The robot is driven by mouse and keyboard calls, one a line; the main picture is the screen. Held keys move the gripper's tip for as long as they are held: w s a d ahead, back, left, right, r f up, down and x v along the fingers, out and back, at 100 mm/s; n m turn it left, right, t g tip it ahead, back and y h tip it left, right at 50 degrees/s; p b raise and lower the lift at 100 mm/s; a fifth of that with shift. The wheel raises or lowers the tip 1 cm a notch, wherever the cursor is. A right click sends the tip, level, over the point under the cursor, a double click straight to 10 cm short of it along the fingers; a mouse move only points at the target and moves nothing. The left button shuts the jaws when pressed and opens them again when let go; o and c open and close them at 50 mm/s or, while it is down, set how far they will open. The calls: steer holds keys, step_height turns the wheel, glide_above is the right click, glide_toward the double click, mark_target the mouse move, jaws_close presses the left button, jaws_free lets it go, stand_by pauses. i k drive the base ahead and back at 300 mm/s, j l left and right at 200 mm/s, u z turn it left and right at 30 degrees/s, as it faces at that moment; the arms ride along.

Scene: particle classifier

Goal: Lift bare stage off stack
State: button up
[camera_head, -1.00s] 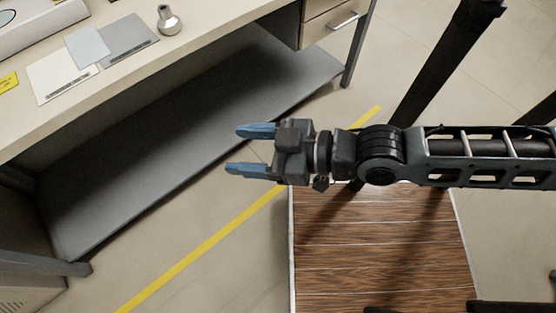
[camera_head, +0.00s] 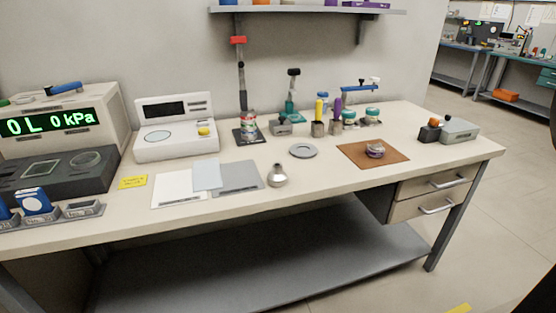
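I cannot tell for sure which piece is the bare stage. A short round stack (camera_head: 249,128) with silver, red and green bands stands upright on a black square base (camera_head: 236,139) at the middle of the bench. A low round metal piece (camera_head: 375,150) with a purplish band sits on a brown mat (camera_head: 352,158) to the right. A flat grey disc (camera_head: 303,150) lies on the bench between them. A silver funnel-like piece (camera_head: 277,177) stands near the front edge. My gripper is not in view.
The bench (camera_head: 330,178) holds a pressure display (camera_head: 50,122), a white instrument (camera_head: 173,128), flat sheets (camera_head: 178,188), small bottles and cups (camera_head: 348,116), and a grey box (camera_head: 459,130) at the right. A shelf (camera_head: 300,10) hangs above. The bench front right is clear.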

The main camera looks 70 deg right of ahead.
mark_target(248, 116)
steer(key=i+l+z, duration=0.5)
steer(key=l, duration=0.15)
steer(key=i+l, duration=0.15)
steer(key=i, duration=0.1)
